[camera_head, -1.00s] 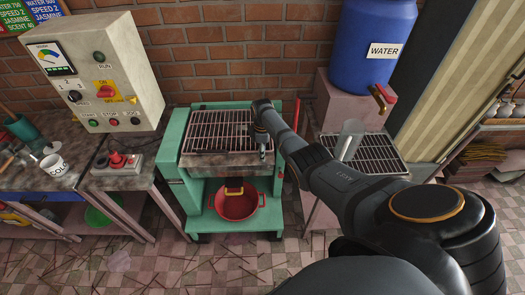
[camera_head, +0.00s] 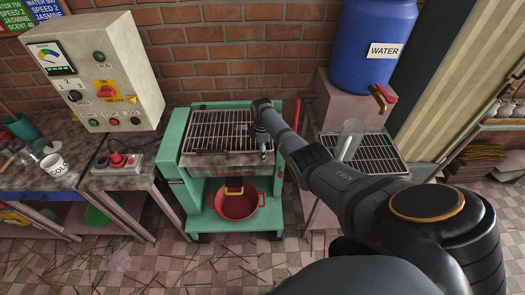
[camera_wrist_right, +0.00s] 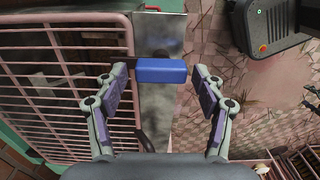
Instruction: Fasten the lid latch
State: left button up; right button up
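The green extruder (camera_head: 172,150) carries a barred grille lid (camera_head: 215,128), seen closed flat on its top. In the right wrist view the grille (camera_wrist_right: 60,90) fills the left side, with a metal plate (camera_wrist_right: 157,105) beside it. A blue block (camera_wrist_right: 162,71), apparently the latch handle, sits over that plate, with a dark bar running from it toward the grille. My right gripper (camera_wrist_right: 160,80) is open, one finger on each side of the block, with gaps showing. In the head view this gripper (camera_head: 264,150) is small at the lid's right edge and the block cannot be made out. My left gripper is out of view.
A red pot (camera_head: 237,204) stands on the extruder's lower shelf. A control box (camera_head: 95,75) and a cup (camera_head: 54,167) are on the left bench. A blue water barrel (camera_head: 370,45) and a clear cylinder (camera_head: 348,140) stand to the right.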

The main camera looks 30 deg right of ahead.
dwell(0.3)
notch_tip(320, 180, up, 12)
dwell(0.3)
jog(key=shift+f, duration=0.1)
dwell(0.4)
